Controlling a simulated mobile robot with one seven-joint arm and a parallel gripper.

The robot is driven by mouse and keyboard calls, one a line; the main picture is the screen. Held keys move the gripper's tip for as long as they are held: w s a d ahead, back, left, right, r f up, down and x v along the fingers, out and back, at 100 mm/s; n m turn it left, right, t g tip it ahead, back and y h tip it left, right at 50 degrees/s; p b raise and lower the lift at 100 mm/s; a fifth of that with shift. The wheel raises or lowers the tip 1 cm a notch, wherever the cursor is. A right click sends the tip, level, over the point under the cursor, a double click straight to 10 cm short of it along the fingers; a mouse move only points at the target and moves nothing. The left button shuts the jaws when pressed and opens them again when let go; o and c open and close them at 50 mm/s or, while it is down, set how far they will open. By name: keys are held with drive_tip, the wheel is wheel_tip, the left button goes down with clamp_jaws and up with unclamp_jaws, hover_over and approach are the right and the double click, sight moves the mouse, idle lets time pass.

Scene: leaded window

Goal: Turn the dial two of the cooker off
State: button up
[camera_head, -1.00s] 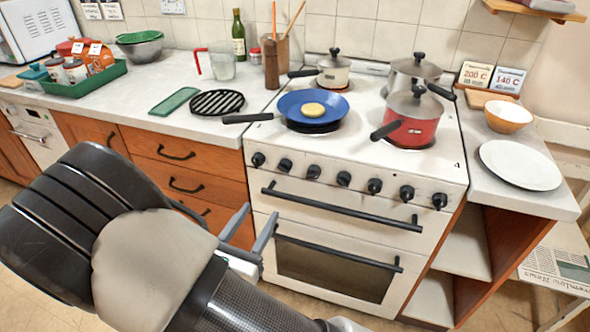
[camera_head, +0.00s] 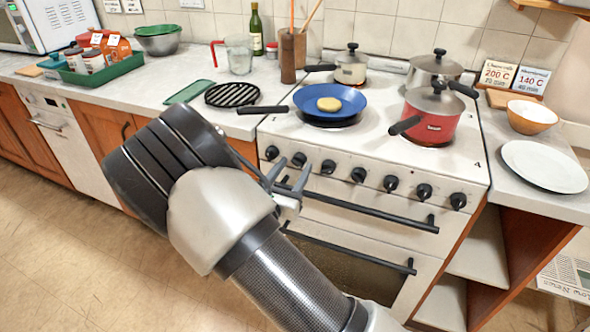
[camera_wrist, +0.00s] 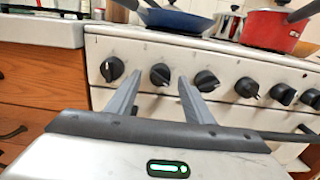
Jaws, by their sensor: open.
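The white cooker (camera_head: 300,200) has a row of several black dials on its front. The second dial from the left (camera_head: 299,159) is partly beside my fingertips. In the wrist view this second dial (camera_wrist: 160,75) sits between my two fingertips, with the first dial (camera_wrist: 112,69) to the left and the third dial (camera_wrist: 206,80) to the right. My gripper (camera_head: 295,168) is open and empty in front of the panel. Its fingers point at the dials; contact cannot be told. The setting of the second dial is too small to read.
Black oven handles (camera_head: 360,212) run across the cooker below the dials, close to my gripper. On the hob stand a blue pan (camera_head: 345,104) with a yellow round item, a red pot (camera_head: 440,130) and other pots. Drawers (camera_wrist: 40,100) lie left.

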drive_tip(key=shift+w+d, duration=0.2)
drive_tip(key=shift+w, duration=0.4)
drive_tip(key=c, duration=1)
drive_tip(key=shift+c, duration=0.2)
